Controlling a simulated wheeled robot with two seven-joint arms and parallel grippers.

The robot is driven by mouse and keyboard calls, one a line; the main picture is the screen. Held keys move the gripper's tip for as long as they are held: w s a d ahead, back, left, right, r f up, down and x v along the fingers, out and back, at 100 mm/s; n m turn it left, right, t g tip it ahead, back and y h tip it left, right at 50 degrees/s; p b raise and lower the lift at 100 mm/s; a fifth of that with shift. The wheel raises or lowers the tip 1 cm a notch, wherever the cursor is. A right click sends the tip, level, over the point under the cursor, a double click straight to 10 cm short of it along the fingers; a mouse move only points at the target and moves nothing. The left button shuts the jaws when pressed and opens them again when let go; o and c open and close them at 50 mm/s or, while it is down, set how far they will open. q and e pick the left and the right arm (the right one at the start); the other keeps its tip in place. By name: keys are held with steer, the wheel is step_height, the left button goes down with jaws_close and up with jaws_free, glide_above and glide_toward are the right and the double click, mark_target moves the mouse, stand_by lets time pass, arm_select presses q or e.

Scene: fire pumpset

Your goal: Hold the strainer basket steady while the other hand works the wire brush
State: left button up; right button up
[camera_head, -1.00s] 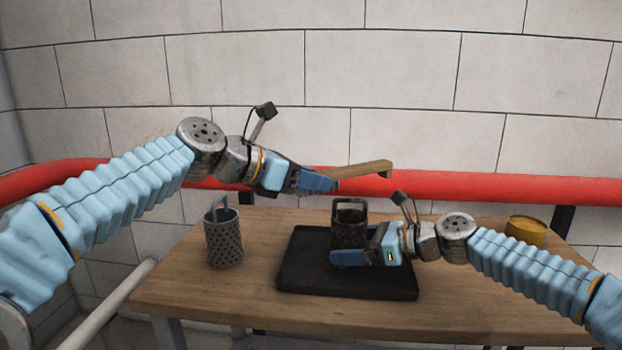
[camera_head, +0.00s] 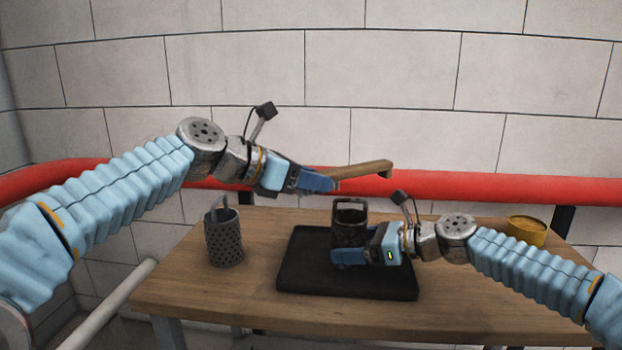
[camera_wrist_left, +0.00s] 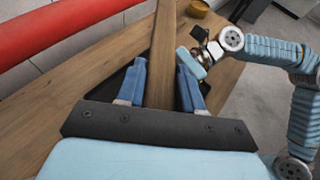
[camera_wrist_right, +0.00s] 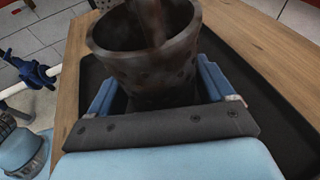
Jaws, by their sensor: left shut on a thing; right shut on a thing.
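The wire brush (camera_head: 362,174) has a brown wooden handle. My left gripper (camera_head: 322,182) is shut on it and holds it in the air, above the strainer basket in the picture. The brush also fills the middle of the left wrist view (camera_wrist_left: 164,50); its bristles cannot be made out. The strainer basket (camera_head: 349,232) is dark, rusty and upright on the black tray (camera_head: 300,275). My right gripper (camera_head: 352,257) is shut around its lower part. In the right wrist view the basket's open mouth (camera_wrist_right: 125,32) shows, with a strap-like handle crossing it.
A grey perforated basket with a handle (camera_head: 224,245) stands on the wooden table (camera_head: 200,292), left of the tray. A yellow round tin (camera_head: 527,230) is at the back right. A red pipe (camera_head: 450,188) runs along the wall behind. The table's front left is clear.

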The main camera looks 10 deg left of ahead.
mark_target(338, 183)
stand_by(0.3)
arm_select(q)
steer(key=w+d+r, duration=0.2)
steer(key=d, duration=0.1)
steer(key=w+d+r, duration=0.3)
steer(key=shift+w+d+r, duration=0.1)
steer(key=shift+w+r, duration=0.15)
steer(key=shift+f, duration=3.85)
steer(key=shift+s+f, duration=0.2)
steer(key=shift+s, duration=2.05)
steer(key=shift+w, duration=2.3)
arm_select(e)
steer(key=shift+r, duration=0.1)
arm_select(q)
steer(key=shift+r, duration=4.15)
arm_select(e)
steer(key=o, duration=0.8)
steer(key=shift+c, duration=0.2)
